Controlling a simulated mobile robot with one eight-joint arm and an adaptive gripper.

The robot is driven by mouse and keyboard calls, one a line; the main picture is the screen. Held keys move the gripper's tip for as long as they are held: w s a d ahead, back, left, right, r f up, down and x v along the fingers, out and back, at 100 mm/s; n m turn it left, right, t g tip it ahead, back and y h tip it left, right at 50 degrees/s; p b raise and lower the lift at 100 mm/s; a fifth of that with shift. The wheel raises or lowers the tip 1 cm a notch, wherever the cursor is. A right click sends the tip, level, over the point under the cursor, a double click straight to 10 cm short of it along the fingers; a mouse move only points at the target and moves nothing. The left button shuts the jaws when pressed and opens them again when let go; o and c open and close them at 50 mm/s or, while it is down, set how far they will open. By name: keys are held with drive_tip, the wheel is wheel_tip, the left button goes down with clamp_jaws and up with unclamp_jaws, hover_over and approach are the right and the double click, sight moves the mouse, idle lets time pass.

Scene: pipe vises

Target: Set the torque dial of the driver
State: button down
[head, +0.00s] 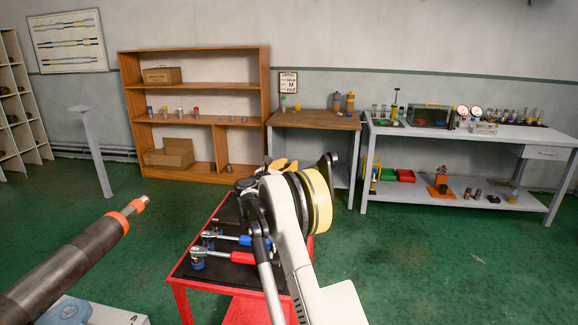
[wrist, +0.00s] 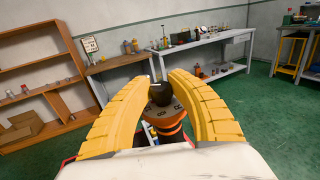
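The red cart (head: 180,291) holds ratchet-like tools on its black top, one with a blue handle (head: 232,238) and one with a red handle (head: 238,257). In the wrist view, a dark round knob (wrist: 162,94) sits above an orange-and-black banded body (wrist: 168,130), possibly the driver and its dial. My gripper (wrist: 160,78) has its two yellow fingers spread, one on each side of the knob. I cannot tell whether they touch it. In the head view my arm hides most of the gripper; a bit of yellow finger (head: 281,163) shows. Dial markings are not readable.
A dark pipe with orange bands (head: 85,250) is at the left front. A wooden shelf (head: 262,75), a wooden-top table (head: 315,119) and a grey workbench (head: 475,133) with gauges stand along the wall. The green floor (head: 440,250) at right is clear.

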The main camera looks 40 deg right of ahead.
drive_tip(key=m+g, duration=0.1)
drive_tip(key=m+g+p, duration=0.1)
drive_tip(key=g, duration=0.1)
drive_tip(key=shift+w+g+h, duration=0.2)
drive_tip(key=shift+g+h, duration=0.1)
drive_tip(key=shift+h, duration=0.1)
drive_tip(key=m+g, duration=0.2)
drive_tip(key=shift+g, duration=0.3)
drive_tip(key=shift+s+m+g+p, duration=0.15)
drive_tip(key=shift+m+g+p, duration=0.25)
drive_tip(key=shift+g, duration=0.2)
drive_tip(key=c, duration=1.2)
unclamp_jaws()
drive_tip(key=a, duration=0.8)
drive_tip(key=w+a, duration=0.1)
drive_tip(key=a, duration=0.3)
